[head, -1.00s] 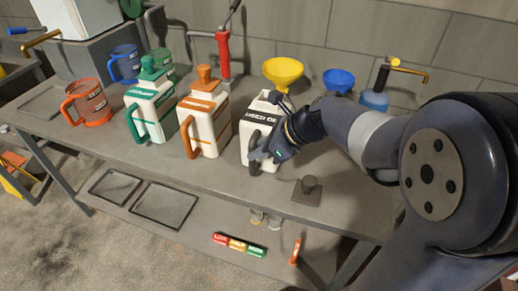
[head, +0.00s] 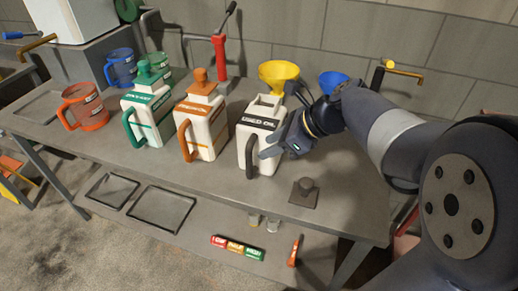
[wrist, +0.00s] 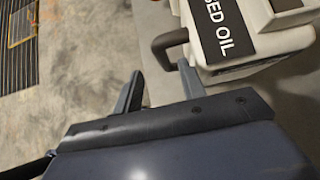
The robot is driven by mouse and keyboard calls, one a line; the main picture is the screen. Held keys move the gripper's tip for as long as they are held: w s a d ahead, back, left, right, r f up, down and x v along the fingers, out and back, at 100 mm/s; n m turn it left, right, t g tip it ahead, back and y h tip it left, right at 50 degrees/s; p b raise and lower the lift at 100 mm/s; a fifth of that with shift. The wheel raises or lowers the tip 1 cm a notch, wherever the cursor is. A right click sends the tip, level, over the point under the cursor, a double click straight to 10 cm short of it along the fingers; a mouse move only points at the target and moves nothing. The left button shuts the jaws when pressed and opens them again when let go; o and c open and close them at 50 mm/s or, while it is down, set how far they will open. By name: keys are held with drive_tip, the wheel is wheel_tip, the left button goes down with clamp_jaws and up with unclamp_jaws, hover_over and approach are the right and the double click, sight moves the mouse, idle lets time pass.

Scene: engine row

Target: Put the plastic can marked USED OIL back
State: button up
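The white plastic can marked USED OIL (head: 262,130) stands upright on the bench, right of the orange-trimmed can. It has a dark handle at the front, a black label and an open top. My gripper (head: 268,152) is low in front of the can's right side, close to the handle. In the wrist view my gripper (wrist: 160,85) has its two fingers apart, with nothing clearly held between them. The can (wrist: 255,35) and its dark handle (wrist: 168,40) lie just beyond the right fingertip there. I cannot tell whether that finger touches the handle.
A green-trimmed can (head: 150,105) and an orange-trimmed can (head: 202,118) stand to the left. A yellow funnel (head: 279,75) and a blue funnel (head: 332,81) are behind. A dark square lid (head: 304,190) lies near the bench's front edge. Trays are on the lower shelf.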

drive_tip(key=v, duration=0.6)
